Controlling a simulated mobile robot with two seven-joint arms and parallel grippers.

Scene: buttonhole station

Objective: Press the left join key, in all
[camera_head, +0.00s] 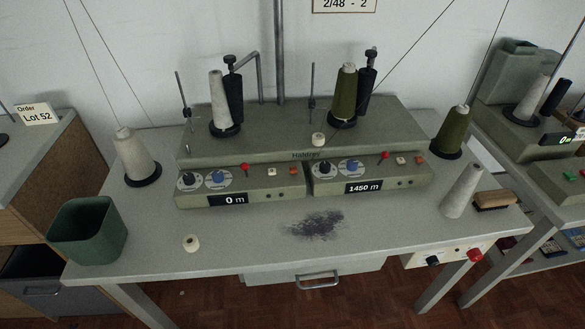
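A grey-green winding machine (290,137) stands on the table with two control panels. The left panel (240,185) has a black knob (189,180), a blue knob (218,179), a red-tipped lever (244,167), a pale key (272,171) and an orange-red key (294,171). Its display (234,199) reads 0 m. The right panel (370,177) has the same layout, and its display (362,187) reads 1450 m. I cannot read any label that tells which key is the join key. Neither of my grippers is in view.
The table (240,245) carries a green bin (88,230), a grey cone (135,156), a green cone (451,131), a bare pale cone (463,192), a brush (495,200), a small pale spool (191,242) and dark lint (315,224). The front middle is otherwise clear.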

